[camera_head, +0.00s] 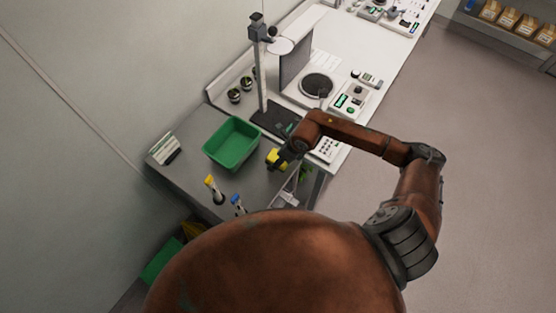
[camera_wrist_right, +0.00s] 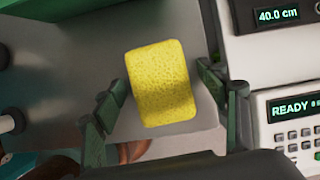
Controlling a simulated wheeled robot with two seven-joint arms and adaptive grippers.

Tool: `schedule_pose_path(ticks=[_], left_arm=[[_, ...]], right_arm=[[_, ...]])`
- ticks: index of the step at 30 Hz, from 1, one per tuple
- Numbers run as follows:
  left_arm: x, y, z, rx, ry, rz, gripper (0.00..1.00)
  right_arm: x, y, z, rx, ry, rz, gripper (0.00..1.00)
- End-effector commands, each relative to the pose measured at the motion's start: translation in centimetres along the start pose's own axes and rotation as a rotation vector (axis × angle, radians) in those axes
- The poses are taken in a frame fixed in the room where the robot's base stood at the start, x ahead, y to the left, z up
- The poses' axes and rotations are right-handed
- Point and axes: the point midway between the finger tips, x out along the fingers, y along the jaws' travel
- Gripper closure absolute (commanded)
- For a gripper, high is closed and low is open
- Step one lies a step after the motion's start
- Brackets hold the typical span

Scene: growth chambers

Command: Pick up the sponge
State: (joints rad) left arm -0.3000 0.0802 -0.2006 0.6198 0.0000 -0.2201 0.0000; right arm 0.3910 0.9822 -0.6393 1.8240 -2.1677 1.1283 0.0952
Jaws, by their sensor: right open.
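The sponge is a yellow block; in the head view the sponge (camera_head: 274,156) is on the grey bench beside the green bin, partly covered by my right gripper. In the right wrist view the sponge (camera_wrist_right: 162,83) lies between the two open fingers, with a gap on each side. My right gripper (camera_head: 284,160) is open over the sponge; its fingers also show in the right wrist view (camera_wrist_right: 160,100). I cannot tell how far above the bench the fingertips are. My left gripper is not in view.
A green bin (camera_head: 232,160) stands left of the sponge on the grey bench (camera_head: 190,128). Yellow-capped (camera_head: 209,179) and blue-capped (camera_head: 236,199) bottles stand nearer. A dark stand (camera_head: 262,75) is behind. An instrument with a READY display (camera_wrist_right: 294,110) is close to my right finger's side.

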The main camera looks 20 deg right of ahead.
Motion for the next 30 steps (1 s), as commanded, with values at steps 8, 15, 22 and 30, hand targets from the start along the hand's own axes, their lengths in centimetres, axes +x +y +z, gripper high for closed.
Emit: schedule_pose_path(ticks=[8, 15, 22, 30], left_arm=[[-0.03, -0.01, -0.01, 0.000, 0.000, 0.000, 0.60], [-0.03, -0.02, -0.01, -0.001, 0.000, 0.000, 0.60], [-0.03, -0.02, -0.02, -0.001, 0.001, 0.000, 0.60], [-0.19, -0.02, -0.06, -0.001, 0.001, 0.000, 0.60]], right_arm=[[-0.04, -0.01, 0.03, 0.000, 0.000, 0.000, 0.41], [-0.04, -0.01, 0.03, 0.000, 0.000, 0.000, 0.57], [-0.03, -0.01, 0.03, 0.000, 0.000, 0.000, 0.71], [-0.15, 0.00, 0.07, 0.000, 0.000, 0.000, 0.71]])
